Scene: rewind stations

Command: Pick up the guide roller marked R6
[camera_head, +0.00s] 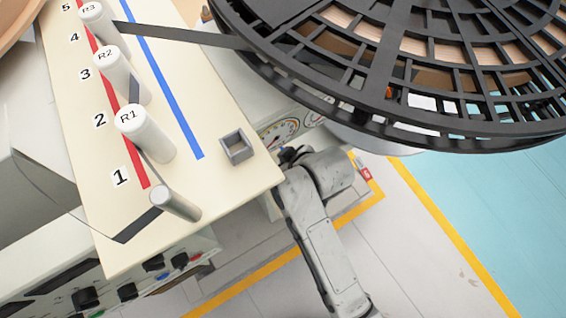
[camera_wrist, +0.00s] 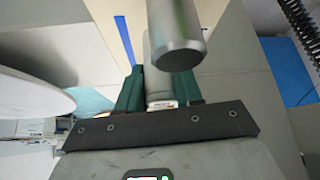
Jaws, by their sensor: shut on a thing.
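In the wrist view, my gripper (camera_wrist: 158,92) has its two green fingers shut on a pale, upright cylinder (camera_wrist: 154,82), which looks like a guide roller. Its mark is not readable there, so I cannot tell whether it is R6. A grey metal post (camera_wrist: 178,38) stands in front of it and hides part of it. In the head view my gripper is hidden; only my arm shows at the lower middle. White rollers R1 (camera_head: 147,132), R2 (camera_head: 122,75) and R3 (camera_head: 98,22) stand on the cream panel (camera_head: 185,90). No R6 mark is visible.
A large black slotted reel (camera_head: 400,75) overhangs the right. A dark strip (camera_head: 185,35) runs from it to the rollers. A short metal post (camera_head: 176,200) and square grey socket (camera_head: 237,147) stand near the panel's front end. The floor at right is clear.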

